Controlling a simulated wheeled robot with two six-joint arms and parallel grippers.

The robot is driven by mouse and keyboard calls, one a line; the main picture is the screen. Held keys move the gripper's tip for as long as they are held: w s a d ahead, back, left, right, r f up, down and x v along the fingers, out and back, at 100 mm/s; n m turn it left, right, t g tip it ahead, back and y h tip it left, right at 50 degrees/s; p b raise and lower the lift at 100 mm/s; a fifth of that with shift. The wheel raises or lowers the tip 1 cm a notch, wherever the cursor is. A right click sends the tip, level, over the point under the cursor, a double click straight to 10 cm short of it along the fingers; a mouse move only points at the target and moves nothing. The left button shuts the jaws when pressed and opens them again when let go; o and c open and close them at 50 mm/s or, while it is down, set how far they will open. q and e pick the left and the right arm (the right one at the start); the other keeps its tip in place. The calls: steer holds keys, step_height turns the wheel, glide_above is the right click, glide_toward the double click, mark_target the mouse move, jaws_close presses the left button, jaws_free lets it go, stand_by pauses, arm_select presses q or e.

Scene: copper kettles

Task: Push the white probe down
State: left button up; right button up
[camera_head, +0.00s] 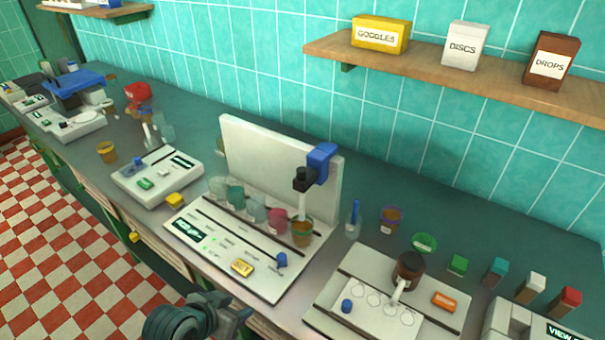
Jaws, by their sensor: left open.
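The white probe (302,204) hangs upright below a black holder (307,180) with a blue block (321,160), mounted on a white back panel (262,158). Its lower end is at or just inside an orange-brown cup (301,236) on the white machine (270,281); I cannot tell how deep it reaches. My left gripper (243,316) is open and empty at the bottom edge, in front of the machine and well apart from the probe. My right gripper is not in view.
Several cups, including a pink one (278,221), stand in a row left of the probe. A blue knob (281,260) and a yellow button (242,268) sit on the machine's front. A brown jar (408,270) stands on a white board to the right. A shelf (450,72) hangs above.

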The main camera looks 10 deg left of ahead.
arm_select(q)
steer(key=w+d+r+m+t+h, duration=0.2)
steer(key=w+d+r+t+h, duration=0.15)
steer(key=w+r, duration=0.65)
steer(key=m+t+h, duration=0.1)
steer(key=t+h, duration=0.2)
steer(key=t, duration=0.1)
glide_toward(298, 174)
steer(key=w, duration=0.2)
steer(key=p+x, duration=0.1)
steer(key=x, duration=0.3)
steer(key=p+x, duration=0.2)
steer(key=x, duration=0.2)
steer(key=shift+s+d+p, duration=0.15)
steer(key=shift+d+p, duration=0.15)
steer(key=shift+d, duration=0.15)
steer(key=shift+w+d+f, duration=0.2)
steer(key=shift+w+d, duration=0.2)
steer(key=shift+w, duration=0.2)
steer(key=shift+c, duration=0.4)
steer(key=c, duration=0.7)
jaws_close()
steer(key=shift+f, duration=0.1)
